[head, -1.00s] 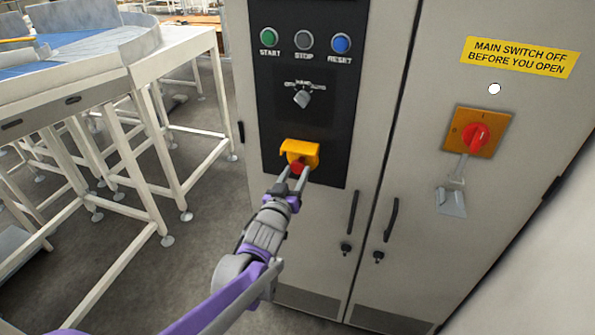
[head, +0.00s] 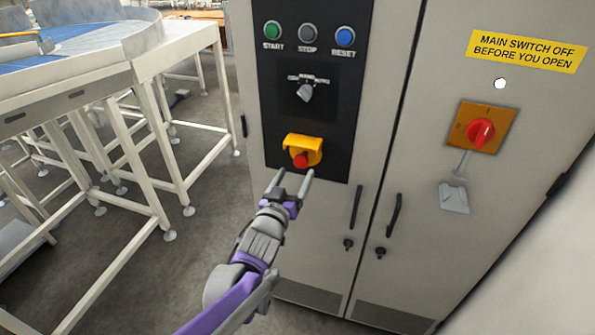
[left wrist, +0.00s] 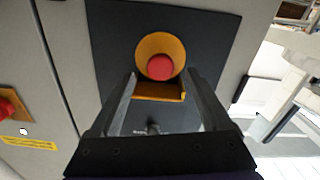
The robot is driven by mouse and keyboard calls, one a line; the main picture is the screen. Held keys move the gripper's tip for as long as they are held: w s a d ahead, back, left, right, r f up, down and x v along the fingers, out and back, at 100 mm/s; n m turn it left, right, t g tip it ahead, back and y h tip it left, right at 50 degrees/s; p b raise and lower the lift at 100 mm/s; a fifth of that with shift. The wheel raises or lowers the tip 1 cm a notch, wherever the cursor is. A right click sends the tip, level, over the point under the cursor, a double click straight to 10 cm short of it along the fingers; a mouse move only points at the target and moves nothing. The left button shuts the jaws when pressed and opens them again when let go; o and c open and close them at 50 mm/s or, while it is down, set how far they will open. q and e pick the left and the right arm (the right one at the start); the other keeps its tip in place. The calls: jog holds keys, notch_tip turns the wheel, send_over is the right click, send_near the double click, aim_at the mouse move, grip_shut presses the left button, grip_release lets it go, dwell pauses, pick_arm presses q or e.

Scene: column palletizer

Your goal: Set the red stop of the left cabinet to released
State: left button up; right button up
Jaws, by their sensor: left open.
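The red stop (head: 300,160) is a round red button in a yellow shroud (head: 304,143), low on the black panel of the left cabinet (head: 310,235). In the left wrist view the red stop (left wrist: 160,67) shows beyond the fingertips, and nothing touches it. My left gripper (head: 290,176) is open and empty, just below and in front of the stop. Its two fingers also show in the left wrist view (left wrist: 160,80), one on each side of the shroud's line. Whether the stop is pressed or released, I cannot tell. My right gripper is not in view.
Above the stop are a selector knob (head: 305,93) and the green (head: 272,30), grey (head: 308,33) and blue (head: 345,37) buttons. The right door carries a red main switch (head: 481,132) and a yellow sign (head: 525,50). A white-framed conveyor (head: 150,75) stands left; floor between is clear.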

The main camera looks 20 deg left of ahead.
pick_arm(q)
jog(key=s, duration=0.7)
jog(key=shift+s+a, duration=0.15)
jog(key=shift+s, duration=0.2)
jog(key=s+f+m+g, duration=0.1)
jog(key=s+f+g, duration=0.5)
jog(key=s, duration=0.5)
jog(key=s+f+g, duration=0.6)
jog(key=s+f, duration=0.3)
jog(key=s, duration=0.2)
jog(key=shift+f+m+g+y+p, duration=0.15)
jog(key=shift+m+g+y+p, duration=0.15)
jog(key=shift+m+p, duration=0.1)
